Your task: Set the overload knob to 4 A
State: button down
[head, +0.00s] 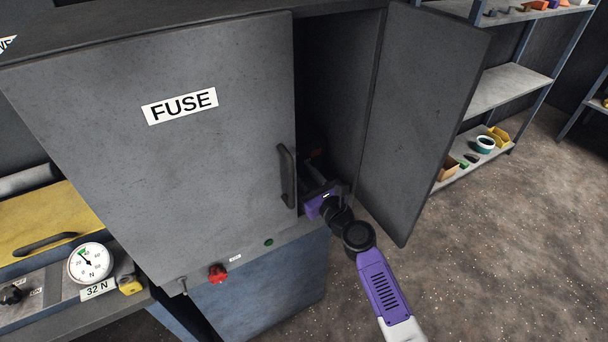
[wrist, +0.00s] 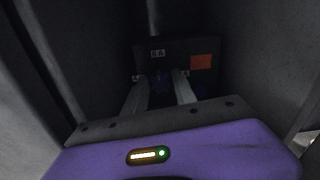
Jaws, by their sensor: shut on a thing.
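In the wrist view, a dark box (wrist: 180,47) sits deep inside the cabinet, with a small label at its top that seems to read 6 A (wrist: 157,54). Smaller labels beside the fingers are too dim to read. My gripper (wrist: 160,80) reaches this box, its two pale fingers shut on the dark overload knob (wrist: 160,90) between them. The knob's pointer direction cannot be made out. In the head view, my purple gripper body (head: 320,201) is inside the cabinet opening, and the knob is hidden there.
The cabinet door marked FUSE (head: 200,190) stands left of my arm, with a black handle (head: 287,175) close to it. An open door panel (head: 425,120) stands close on the right. A red knob (head: 217,273) and a gauge (head: 90,263) are lower left. Floor at right is clear.

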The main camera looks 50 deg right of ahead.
jog(key=n+b, duration=0.1)
jog(key=n, duration=0.3)
jog(key=shift+a+f, duration=0.1)
jog(key=shift+f, duration=0.05)
jog(key=n+b, duration=0.1)
jog(key=n, duration=0.4)
jog(key=shift+b, duration=0.4)
jog(key=n+b, duration=0.2)
jog(key=n, duration=0.2)
jog(key=shift+a+f, duration=0.1)
jog(key=shift+f, duration=0.1)
jog(key=n+b, duration=0.2)
jog(key=n, duration=0.3)
jog(key=shift+f+b, duration=0.1)
jog(key=shift+b, duration=0.2)
jog(key=n+b, duration=0.2)
jog(key=n, duration=0.1)
jog(key=shift+f+n+b, duration=0.15)
jog(key=shift+n+b, duration=0.15)
jog(key=n+b, duration=0.3)
jog(key=n, duration=0.1)
jog(key=n+b, duration=0.3)
jog(key=n, duration=0.2)
jog(key=shift+f, duration=0.1)
jog(key=shift+d+n+b, duration=0.2)
jog(key=shift+n+b, duration=1.05)
jog(key=shift+n, duration=0.65)
